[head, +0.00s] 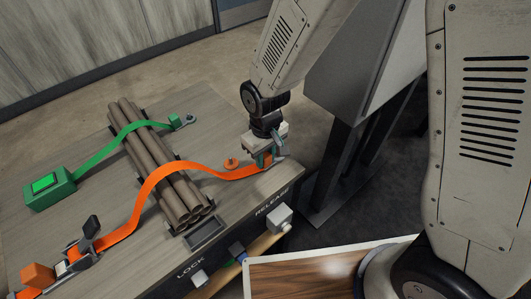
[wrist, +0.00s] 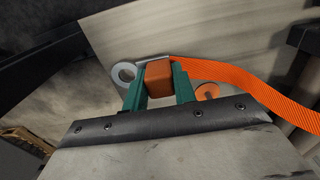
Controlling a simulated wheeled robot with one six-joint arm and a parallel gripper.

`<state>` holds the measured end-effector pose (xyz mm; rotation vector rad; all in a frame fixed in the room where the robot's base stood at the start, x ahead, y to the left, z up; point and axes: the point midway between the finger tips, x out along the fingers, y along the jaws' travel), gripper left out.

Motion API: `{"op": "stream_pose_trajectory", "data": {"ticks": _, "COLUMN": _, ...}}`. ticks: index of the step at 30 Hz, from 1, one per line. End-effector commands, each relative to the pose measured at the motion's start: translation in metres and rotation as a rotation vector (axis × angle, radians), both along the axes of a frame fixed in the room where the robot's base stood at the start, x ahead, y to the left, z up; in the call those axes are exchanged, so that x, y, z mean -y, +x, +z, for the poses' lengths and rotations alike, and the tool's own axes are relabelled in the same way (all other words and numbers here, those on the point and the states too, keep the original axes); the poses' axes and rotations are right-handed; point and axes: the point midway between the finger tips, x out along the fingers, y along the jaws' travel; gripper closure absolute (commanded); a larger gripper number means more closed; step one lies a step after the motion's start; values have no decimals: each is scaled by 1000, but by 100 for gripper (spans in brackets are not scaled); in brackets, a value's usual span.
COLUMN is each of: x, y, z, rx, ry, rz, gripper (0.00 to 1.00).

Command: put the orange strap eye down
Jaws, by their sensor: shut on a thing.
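The orange strap (head: 160,172) runs from a ratchet buckle (head: 82,245) at the front left, over the bundle of tubes, to my gripper. My gripper (head: 265,158) is at the right end of the table, its green fingers shut on the orange block of the strap eye (wrist: 158,78). A grey metal ring (wrist: 125,73) of the eye sticks out to the left of the fingers in the wrist view. An orange peg (head: 231,164) stands on the table left of the gripper; it also shows right of the fingers in the wrist view (wrist: 207,92). I cannot tell whether the eye touches the table.
Brown tubes (head: 150,150) lie bundled in cradles. A green strap (head: 105,146) crosses them from a green box (head: 48,188) to a green peg (head: 174,120). LOCK and RELEASE labels and a white knob (head: 280,215) are on the table's front. A dark stand (head: 345,120) is at the right.

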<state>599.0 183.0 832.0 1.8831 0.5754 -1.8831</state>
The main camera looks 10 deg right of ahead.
Motion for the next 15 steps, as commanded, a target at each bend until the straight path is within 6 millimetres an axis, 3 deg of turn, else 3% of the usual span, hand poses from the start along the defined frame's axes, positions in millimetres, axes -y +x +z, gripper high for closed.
{"op": "stream_pose_trajectory", "data": {"ticks": 14, "x": -2, "y": 0, "z": -12, "rx": 1, "ry": 1, "rz": 2, "gripper": 96}}
{"op": "stream_pose_trajectory", "data": {"ticks": 15, "x": -2, "y": 0, "z": -12, "rx": 1, "ry": 1, "rz": 2, "gripper": 68}}
